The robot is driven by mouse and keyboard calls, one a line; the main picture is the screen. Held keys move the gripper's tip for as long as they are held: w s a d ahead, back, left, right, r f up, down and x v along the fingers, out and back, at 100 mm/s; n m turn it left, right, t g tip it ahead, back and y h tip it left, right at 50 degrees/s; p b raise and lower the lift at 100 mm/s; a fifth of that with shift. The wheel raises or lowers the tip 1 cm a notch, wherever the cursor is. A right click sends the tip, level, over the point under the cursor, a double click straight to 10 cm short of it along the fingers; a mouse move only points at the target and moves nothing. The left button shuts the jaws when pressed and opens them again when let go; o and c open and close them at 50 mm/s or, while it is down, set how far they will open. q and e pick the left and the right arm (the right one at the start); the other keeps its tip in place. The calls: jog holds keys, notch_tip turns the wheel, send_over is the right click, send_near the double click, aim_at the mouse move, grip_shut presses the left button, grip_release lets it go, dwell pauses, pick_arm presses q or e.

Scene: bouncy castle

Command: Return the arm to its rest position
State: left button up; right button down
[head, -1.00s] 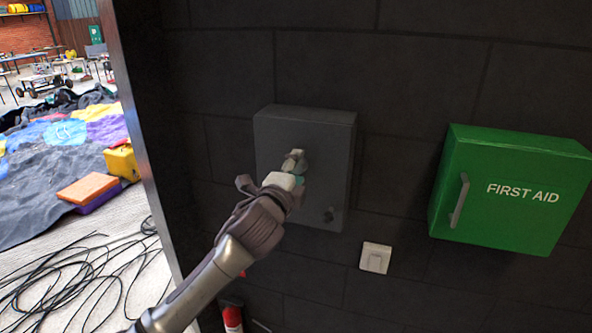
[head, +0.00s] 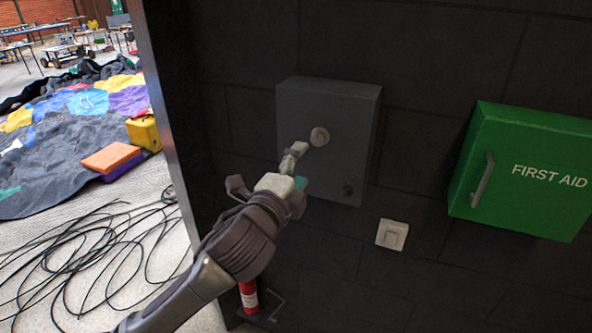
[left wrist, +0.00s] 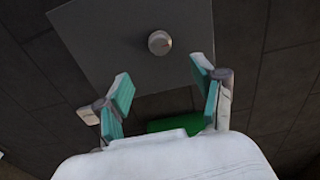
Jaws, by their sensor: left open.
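My left gripper (head: 290,165) is in front of the grey wall box (head: 352,125), just below and left of its round knob (head: 319,136). In the left wrist view its two teal-padded fingers (left wrist: 163,95) are spread apart with nothing between them. The box (left wrist: 110,40) and the round knob (left wrist: 159,42) lie beyond the fingertips, and the knob is clear of them. My right gripper is in neither view.
A green first aid box (head: 525,170) with a handle hangs at the right. A white switch (head: 392,234) is below the grey box. A red extinguisher (head: 249,297) stands low behind my arm. Black cables (head: 90,255) lie on the floor at the left, beyond the wall's edge.

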pick_arm(q)
jog(key=shift+s+a, duration=0.25)
jog(key=shift+s, duration=0.3)
